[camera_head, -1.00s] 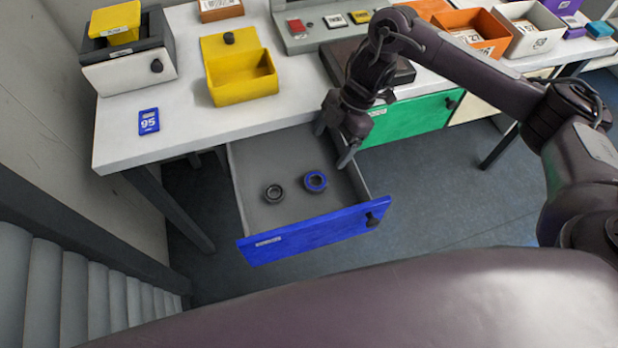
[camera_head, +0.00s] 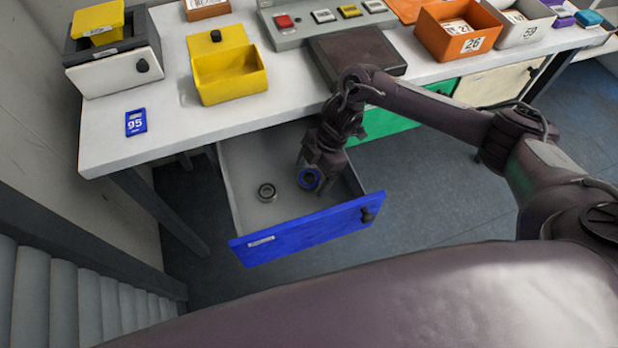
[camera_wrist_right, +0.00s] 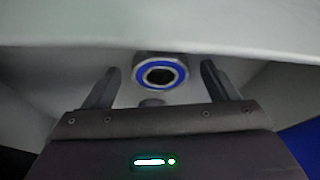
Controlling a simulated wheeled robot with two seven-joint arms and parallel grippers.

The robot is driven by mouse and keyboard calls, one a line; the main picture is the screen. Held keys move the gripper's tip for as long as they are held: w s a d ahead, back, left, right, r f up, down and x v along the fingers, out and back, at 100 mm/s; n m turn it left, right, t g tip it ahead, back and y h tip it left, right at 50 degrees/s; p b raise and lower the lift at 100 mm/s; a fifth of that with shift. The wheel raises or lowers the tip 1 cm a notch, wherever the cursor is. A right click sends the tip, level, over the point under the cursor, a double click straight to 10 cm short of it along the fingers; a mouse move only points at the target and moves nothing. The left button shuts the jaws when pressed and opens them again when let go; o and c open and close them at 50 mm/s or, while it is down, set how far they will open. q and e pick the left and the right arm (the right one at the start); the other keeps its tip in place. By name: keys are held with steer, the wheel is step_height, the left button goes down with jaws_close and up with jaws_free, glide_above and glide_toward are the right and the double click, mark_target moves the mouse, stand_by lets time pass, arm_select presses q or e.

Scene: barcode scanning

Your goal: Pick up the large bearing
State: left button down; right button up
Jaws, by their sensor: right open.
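The large bearing (camera_head: 309,178), with a blue ring, lies in the open blue-fronted drawer (camera_head: 305,229). In the right wrist view the bearing (camera_wrist_right: 160,73) shows between and ahead of the two fingers. I cannot tell whether a finger touches the bearing. My left gripper is not in view.
A green drawer (camera_head: 385,130) is right of the open one. Drawer walls surround the gripper.

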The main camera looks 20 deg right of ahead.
steer(key=c, duration=1.2)
steer(key=shift+r, duration=0.15)
